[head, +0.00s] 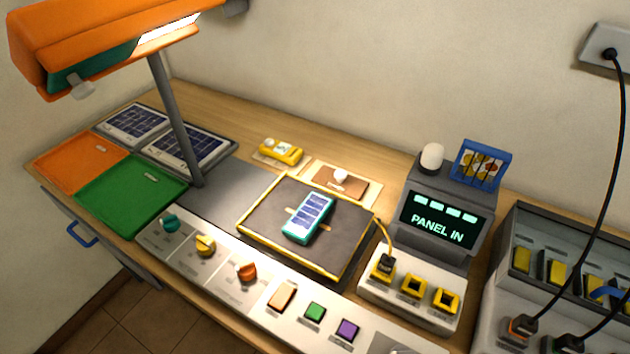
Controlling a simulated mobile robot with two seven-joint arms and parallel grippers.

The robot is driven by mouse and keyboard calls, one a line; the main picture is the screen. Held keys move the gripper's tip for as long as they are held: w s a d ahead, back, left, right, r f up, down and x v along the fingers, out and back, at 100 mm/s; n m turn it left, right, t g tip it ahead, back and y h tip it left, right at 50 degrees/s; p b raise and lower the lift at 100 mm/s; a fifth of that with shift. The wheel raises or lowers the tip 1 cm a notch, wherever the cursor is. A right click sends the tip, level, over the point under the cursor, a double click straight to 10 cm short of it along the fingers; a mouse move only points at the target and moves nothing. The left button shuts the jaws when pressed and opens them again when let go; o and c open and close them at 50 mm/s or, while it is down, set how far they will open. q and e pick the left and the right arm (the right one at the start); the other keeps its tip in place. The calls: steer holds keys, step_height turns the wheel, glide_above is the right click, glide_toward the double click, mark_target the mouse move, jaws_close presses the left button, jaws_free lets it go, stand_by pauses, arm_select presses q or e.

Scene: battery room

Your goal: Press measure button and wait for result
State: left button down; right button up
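A control strip (213,280) runs along the bench's front edge. It carries a peach rocker (283,296), a green button (314,311) and a purple button (348,329). Their labels are too small to read, so I cannot tell which one is the measure button. A grey meter (425,256) has a lit screen (444,219) reading "PANEL IN" under several pale bars. A white dome (432,157), apparently unlit, sits on top of it. A small teal-framed solar panel (308,217) lies on the dark yellow-edged mat (268,241). Neither gripper is in view.
An orange lamp (90,35) on a grey post (176,120) overhangs the left side. Teal, yellow and orange knobs sit left of the buttons. A yellow cable runs from the mat to a socket block (408,298). A battery rack (560,235) and black cables fill the right.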

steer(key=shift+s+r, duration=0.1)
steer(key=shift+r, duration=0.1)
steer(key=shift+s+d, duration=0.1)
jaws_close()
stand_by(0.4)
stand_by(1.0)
